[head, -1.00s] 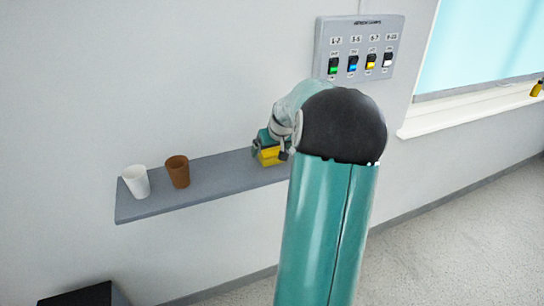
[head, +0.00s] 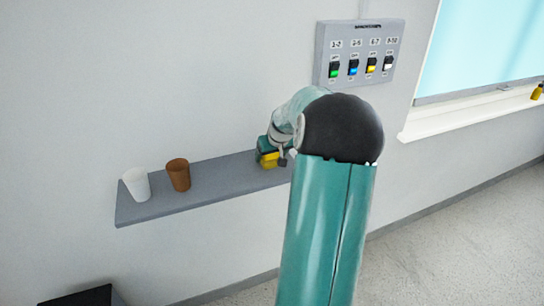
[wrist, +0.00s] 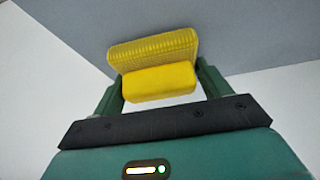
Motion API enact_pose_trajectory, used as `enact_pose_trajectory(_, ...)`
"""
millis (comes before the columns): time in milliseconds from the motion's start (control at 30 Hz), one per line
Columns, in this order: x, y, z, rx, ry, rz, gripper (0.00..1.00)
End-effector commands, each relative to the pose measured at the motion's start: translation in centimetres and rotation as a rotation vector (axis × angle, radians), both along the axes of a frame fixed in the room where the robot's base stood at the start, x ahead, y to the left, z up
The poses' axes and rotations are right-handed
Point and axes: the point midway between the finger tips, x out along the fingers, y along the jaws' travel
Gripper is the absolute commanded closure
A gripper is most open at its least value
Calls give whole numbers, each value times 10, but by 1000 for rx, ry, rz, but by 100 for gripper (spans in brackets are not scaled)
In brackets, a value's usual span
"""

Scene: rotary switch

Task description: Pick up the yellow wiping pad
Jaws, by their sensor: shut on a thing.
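The yellow wiping pad (wrist: 155,62) sits between the two dark green fingers of my gripper (wrist: 160,84) in the wrist view. It has a ridged upper part and a smooth block facing my palm. My gripper is shut on it. In the head view the pad (head: 269,160) shows at the right part of the grey shelf (head: 215,185), partly covered by my gripper (head: 272,152). I cannot tell whether the pad touches the shelf.
A white cup (head: 136,184) and a brown cup (head: 178,175) stand on the shelf to the left. A switch panel (head: 360,52) is on the wall above right. A window sill (head: 465,114) lies further right. Bare shelf separates the brown cup and pad.

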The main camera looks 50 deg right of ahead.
Motion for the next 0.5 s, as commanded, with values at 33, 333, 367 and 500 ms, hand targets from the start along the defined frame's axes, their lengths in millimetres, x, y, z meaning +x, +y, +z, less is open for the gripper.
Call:
enact_pose_trajectory(33,0,0,3,-2,0,0,46)
enact_pose_trajectory(333,4,10,42,-4,-1,4,46)
enact_pose_trajectory(367,6,15,49,-6,-2,3,46)
enact_pose_trajectory(500,14,42,82,-7,-3,4,46)
